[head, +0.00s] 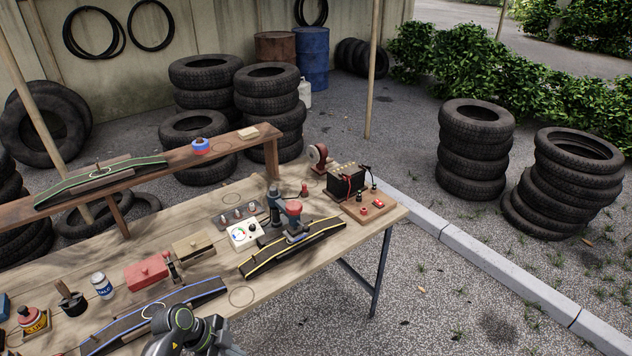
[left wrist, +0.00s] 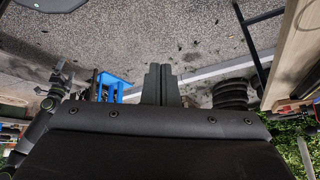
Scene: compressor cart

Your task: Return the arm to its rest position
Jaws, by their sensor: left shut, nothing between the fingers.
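My left gripper (left wrist: 160,70) shows in the left wrist view with its two dark fingers together and nothing between them. Gravel and a pale kerb lie behind the fingers, and they touch nothing that I can see. A wooden table edge (left wrist: 297,50) is off to the right in that view, apart from the fingers. In the head view a dark grey arm joint of mine shows at the bottom edge, in front of the workbench (head: 330,272); no gripper fingers are visible there. My right gripper is in neither view.
The bench holds a yellow-edged ramp (head: 330,235), a blue-edged ramp (head: 200,292), a battery (head: 345,182), a white gauge box (head: 243,234) and a red box (head: 146,272). A raised plank shelf (head: 180,167) runs behind. Tyre stacks (head: 475,150) stand beyond; gravel at right is open.

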